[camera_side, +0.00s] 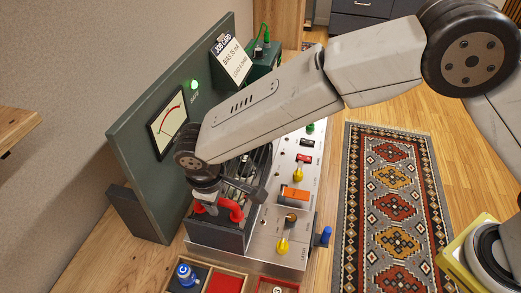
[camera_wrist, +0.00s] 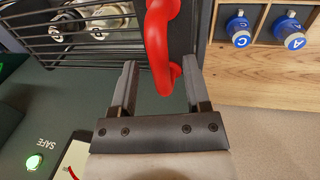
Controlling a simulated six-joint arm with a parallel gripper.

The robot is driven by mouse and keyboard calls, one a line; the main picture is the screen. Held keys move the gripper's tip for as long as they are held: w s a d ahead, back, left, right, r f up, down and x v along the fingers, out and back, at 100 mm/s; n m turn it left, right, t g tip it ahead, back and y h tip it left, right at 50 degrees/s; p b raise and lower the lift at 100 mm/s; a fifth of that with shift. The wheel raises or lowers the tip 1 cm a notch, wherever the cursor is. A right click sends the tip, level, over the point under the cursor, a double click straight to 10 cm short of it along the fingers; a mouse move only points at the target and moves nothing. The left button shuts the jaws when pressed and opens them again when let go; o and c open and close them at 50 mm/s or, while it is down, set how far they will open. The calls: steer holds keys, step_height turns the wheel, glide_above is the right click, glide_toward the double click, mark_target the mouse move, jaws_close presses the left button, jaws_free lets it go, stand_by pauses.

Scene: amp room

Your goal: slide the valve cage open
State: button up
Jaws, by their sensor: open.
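The valve cage (camera_side: 262,165) is a dark barred box on the amp chassis; its bars (camera_wrist: 60,45) show at upper left in the wrist view, with glass valves (camera_wrist: 105,22) behind them. A red curved handle (camera_side: 235,208) stands at the cage's near end. My gripper (camera_wrist: 160,66) is open, and in the wrist view the handle (camera_wrist: 158,40) runs between its two fingers with a gap on each side. I cannot tell whether the fingers are deep enough to enclose it. My arm hides part of the cage in the side view.
A green panel with a meter (camera_side: 170,122) and a lit green lamp (camera_side: 194,85) stands close behind my gripper. The steel control strip (camera_side: 293,220) carries yellow knobs and an orange switch. A compartment tray (camera_side: 203,270) holds blue-capped valves (camera_wrist: 238,30). A job card (camera_side: 231,60) hangs farther back.

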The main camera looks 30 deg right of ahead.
jaws_close()
stand_by(1.4)
